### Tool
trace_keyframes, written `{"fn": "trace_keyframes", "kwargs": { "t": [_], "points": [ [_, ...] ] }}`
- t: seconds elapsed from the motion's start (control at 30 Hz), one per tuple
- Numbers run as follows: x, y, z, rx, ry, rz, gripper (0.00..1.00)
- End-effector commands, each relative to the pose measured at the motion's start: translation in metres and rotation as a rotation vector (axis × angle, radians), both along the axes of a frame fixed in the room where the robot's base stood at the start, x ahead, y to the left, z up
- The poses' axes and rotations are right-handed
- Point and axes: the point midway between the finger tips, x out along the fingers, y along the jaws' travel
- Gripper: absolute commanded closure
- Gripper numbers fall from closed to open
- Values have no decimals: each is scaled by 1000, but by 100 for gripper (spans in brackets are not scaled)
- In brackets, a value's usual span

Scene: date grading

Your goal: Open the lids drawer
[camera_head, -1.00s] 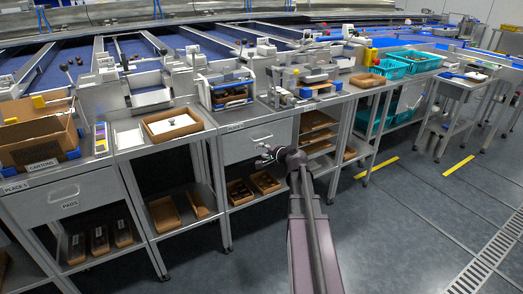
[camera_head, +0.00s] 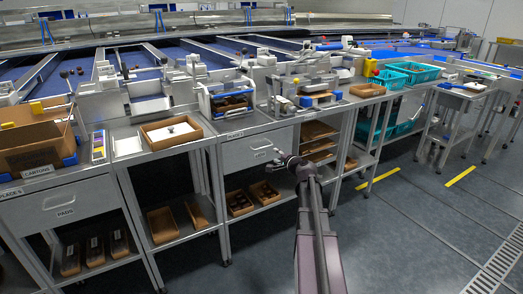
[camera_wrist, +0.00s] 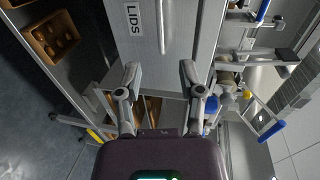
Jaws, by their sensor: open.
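The lids drawer (camera_wrist: 147,45) shows in the wrist view as a pale grey metal front, turned on its side, with a black "LIDS" label (camera_wrist: 132,17) and a bar handle (camera_wrist: 161,28). The drawer front also shows in the head view (camera_head: 236,153), under the worktop, and looks shut. My gripper (camera_wrist: 160,78) is open and empty, its two fingers apart and pointing at the drawer front. The handle lies ahead of the fingertips, between their lines, with no contact visible. In the head view my gripper (camera_head: 283,160) is just right of the drawer, partly covering its right edge.
Brown trays (camera_head: 252,197) stand on the shelf below the drawer. Open shelves with brown trays (camera_head: 317,131) are to its right. Teal crates (camera_head: 411,71) stand further right. The floor (camera_head: 410,220) at the right is clear.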

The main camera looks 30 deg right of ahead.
Motion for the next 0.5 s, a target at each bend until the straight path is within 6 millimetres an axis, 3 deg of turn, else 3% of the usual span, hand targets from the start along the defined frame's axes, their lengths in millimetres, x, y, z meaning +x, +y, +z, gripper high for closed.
{"fn": "trace_keyframes", "kwargs": {
  "t": [0.5],
  "points": [
    [73,-1,-16,-1,0,1,50]
  ]
}}
